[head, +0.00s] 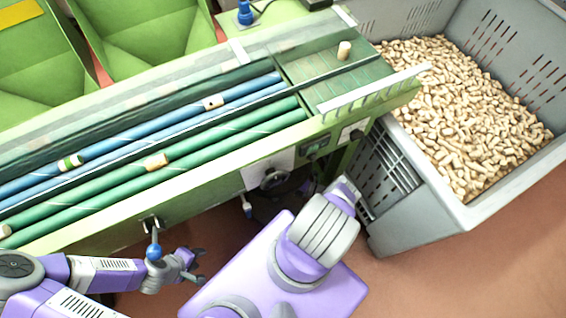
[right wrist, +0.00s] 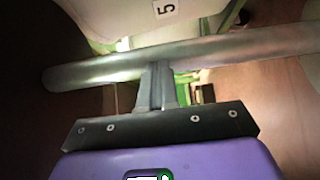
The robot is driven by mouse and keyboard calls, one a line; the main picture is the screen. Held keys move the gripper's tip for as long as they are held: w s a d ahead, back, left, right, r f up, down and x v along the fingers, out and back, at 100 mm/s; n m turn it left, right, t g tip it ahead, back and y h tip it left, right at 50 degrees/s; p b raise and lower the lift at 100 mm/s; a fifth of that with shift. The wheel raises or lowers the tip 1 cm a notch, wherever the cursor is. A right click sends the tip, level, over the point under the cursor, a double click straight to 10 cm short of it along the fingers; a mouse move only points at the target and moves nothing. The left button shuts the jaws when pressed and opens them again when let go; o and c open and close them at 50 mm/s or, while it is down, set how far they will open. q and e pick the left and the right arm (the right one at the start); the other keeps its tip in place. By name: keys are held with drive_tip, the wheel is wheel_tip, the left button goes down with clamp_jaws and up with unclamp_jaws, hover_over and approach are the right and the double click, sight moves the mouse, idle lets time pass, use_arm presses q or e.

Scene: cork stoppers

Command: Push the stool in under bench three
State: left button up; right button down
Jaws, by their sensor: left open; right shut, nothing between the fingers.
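I cannot make out a stool or a bench marked three for certain. In the head view a dark rounded object (head: 278,204) sits low beside the green sorting machine, partly hidden by my right arm. In the right wrist view a grey metal tube (right wrist: 230,50) runs across just past my right gripper (right wrist: 156,68), which is shut and empty. I cannot tell whether the fingertips touch the tube. The right gripper is hidden in the head view. My left gripper (head: 197,266) is open and empty, in front of the machine near a blue-knobbed lever (head: 154,248).
The green machine (head: 215,165) has blue and green rollers carrying a few corks. A grey crate (head: 420,225) full of corks stands at the right. Green bins (head: 150,40) are behind. Reddish floor (head: 480,275) is clear at lower right.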

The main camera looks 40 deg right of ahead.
drive_tip(key=shift+d+r, duration=0.1)
wheel_tip(320, 180, up, 10)
drive_tip(key=p, duration=0.6)
drive_tip(key=shift+p, duration=0.3)
